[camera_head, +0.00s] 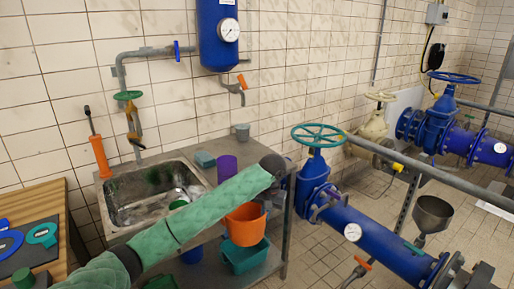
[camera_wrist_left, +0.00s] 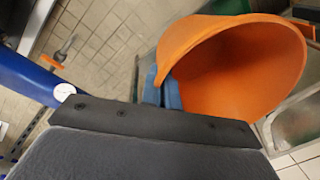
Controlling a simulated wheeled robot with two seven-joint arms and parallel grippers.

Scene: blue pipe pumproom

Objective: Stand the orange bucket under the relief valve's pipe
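The orange bucket (camera_head: 245,226) is below the end of my left arm, in front of the metal table. In the left wrist view the bucket (camera_wrist_left: 245,60) fills the right side, with its open mouth and inner wall showing. My left gripper (camera_head: 267,206) points down at the bucket's right rim, partly hidden by the wrist. In the wrist view its blue-grey fingers (camera_wrist_left: 165,92) meet the rim and look shut on it. A short pipe with an orange-handled valve (camera_head: 240,83) hangs below the blue wall tank; I cannot tell whether this is the relief valve's pipe. My right gripper is not in view.
Blue pipework (camera_head: 365,232) with a drain valve (camera_head: 361,264) and a grey funnel (camera_head: 433,212) stand right. Tiled floor shows between.

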